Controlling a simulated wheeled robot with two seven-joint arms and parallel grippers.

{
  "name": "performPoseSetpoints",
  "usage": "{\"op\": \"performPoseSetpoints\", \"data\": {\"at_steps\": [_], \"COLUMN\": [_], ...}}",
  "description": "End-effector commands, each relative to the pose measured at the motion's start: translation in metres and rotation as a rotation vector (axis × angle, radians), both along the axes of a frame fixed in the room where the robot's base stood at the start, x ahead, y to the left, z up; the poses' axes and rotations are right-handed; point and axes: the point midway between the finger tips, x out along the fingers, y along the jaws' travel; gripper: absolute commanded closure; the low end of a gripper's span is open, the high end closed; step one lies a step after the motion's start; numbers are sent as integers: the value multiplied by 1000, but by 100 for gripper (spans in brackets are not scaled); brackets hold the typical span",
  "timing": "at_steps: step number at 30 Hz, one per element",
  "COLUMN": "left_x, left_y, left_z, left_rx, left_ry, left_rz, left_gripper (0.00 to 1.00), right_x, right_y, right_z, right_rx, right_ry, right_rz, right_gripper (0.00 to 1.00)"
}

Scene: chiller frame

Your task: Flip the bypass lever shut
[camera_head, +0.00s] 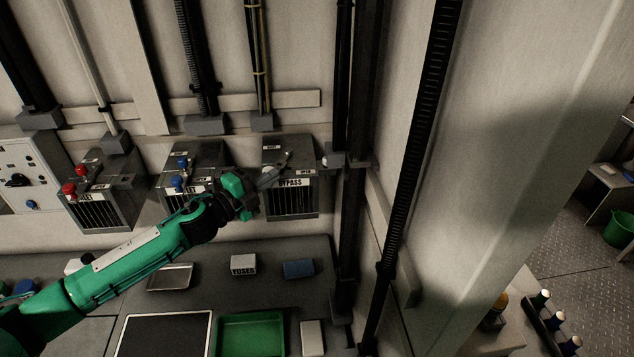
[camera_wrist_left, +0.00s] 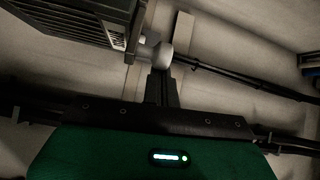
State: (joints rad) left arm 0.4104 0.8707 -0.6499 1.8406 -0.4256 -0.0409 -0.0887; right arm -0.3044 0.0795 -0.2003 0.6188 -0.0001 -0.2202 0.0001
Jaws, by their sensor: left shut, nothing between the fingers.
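The lever's own position is unclear. My right gripper is out of view.
A box with blue knobs (camera_head: 180,161) and one with red knobs (camera_head: 69,189) stand to the left. Dark vertical pipes (camera_head: 350,210) run right of the bypass box. The counter below holds a green tray (camera_head: 250,318), a blue block (camera_head: 299,269) and a fuses box (camera_head: 243,264).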

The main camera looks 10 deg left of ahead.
Motion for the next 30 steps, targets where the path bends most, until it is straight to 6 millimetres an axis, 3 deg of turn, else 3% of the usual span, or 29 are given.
{"op": "performPoseSetpoints", "data": {"at_steps": [3, 12, 30], "left_x": [-2, -2, 0], "left_y": [20, 43, 53], "left_z": [-3, -2, 0], "left_rx": [5, 0, 0], "left_ry": [0, 1, 1], "left_rz": [-46, -113, -112], "left_gripper": [100, 100, 100], "right_x": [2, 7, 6], "right_y": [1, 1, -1], "right_z": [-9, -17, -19], "right_rx": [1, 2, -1], "right_ry": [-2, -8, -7], "right_rz": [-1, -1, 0], "right_gripper": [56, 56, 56]}}
